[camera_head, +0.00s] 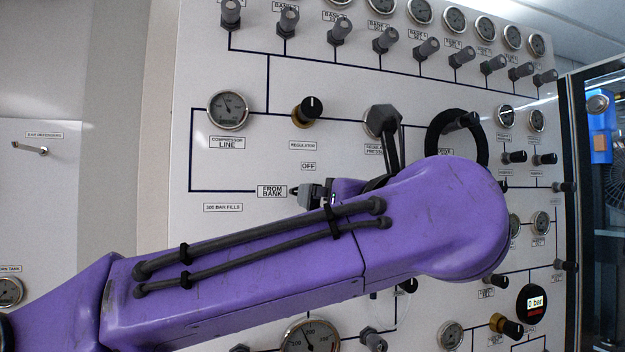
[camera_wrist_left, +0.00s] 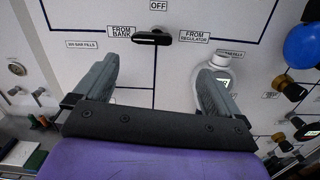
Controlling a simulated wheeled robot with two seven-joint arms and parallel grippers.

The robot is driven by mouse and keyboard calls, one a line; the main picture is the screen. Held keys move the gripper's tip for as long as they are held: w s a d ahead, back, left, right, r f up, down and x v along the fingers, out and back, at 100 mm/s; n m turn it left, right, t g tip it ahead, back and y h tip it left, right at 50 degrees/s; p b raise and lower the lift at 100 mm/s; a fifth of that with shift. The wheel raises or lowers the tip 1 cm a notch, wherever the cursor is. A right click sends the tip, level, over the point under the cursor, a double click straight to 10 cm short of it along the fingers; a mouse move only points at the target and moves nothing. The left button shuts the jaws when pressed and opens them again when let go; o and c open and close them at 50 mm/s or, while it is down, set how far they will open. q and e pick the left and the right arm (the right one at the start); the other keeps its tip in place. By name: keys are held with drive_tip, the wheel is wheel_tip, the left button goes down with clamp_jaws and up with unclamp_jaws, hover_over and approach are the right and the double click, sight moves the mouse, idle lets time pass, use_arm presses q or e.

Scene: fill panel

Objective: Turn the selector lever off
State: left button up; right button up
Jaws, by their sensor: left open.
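The selector lever (camera_wrist_left: 152,38) is a short black handle on the white panel. It lies roughly level, with its end by the FROM BANK label (camera_wrist_left: 121,32). The FROM REGULATOR label (camera_wrist_left: 195,37) is to its right and the OFF label (camera_wrist_left: 158,5) above. My left gripper (camera_wrist_left: 160,70) is open and empty, its two grey fingers spread to either side below the lever, with no visible contact. In the head view my left gripper (camera_head: 318,193) is near the FROM BANK label (camera_head: 272,191), and my purple arm hides the lever. My right gripper is not in view.
The panel carries many gauges and knobs. The regulator knob (camera_head: 308,109) is above the OFF label (camera_head: 308,166), and a black ring-shaped handwheel (camera_head: 437,128) is to the right. In the wrist view a blue round part (camera_wrist_left: 303,45) is at the right.

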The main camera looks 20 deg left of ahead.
use_arm(q)
drive_tip(key=w+a+r+n+p, duration=0.1)
drive_tip(key=w+a+p, duration=0.3)
drive_tip(key=w+a, duration=0.2)
drive_tip(key=shift+p+x, duration=0.3)
drive_tip(key=shift+x, duration=0.7)
drive_tip(key=shift+d+r, duration=0.1)
drive_tip(key=c, duration=1.1)
